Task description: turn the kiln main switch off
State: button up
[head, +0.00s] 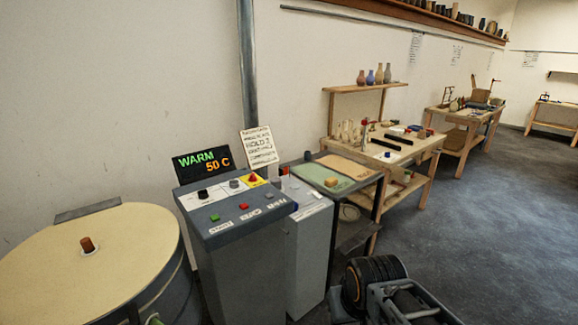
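The grey kiln control cabinet (245,265) stands left of centre. Its sloped top carries a red knob on a yellow plate (261,182), which looks like the main switch; its exact setting is too small to read. A black knob (203,194) and a grey knob (234,183) sit left of it on a white strip. Green (214,217), red (244,206) and grey (269,195) buttons lie nearer the front. The lit display (203,164) reads WARM 50 C. My gripper's fingers are not visible; a dark ridged part of my arm shows at the lower right.
The round kiln with a cream lid (95,265) and brown plug (87,244) is at the left. A notice (260,147) stands behind the panel. A grey cabinet (309,255) and workbenches (415,148) extend right. The floor (500,230) at right is clear.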

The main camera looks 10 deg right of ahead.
aim_at(252, 178)
jog(key=z, duration=0.25)
jog(key=i, duration=1)
jog(key=u, duration=0.65)
jog(key=i, duration=0.9)
jog(key=u, duration=0.65)
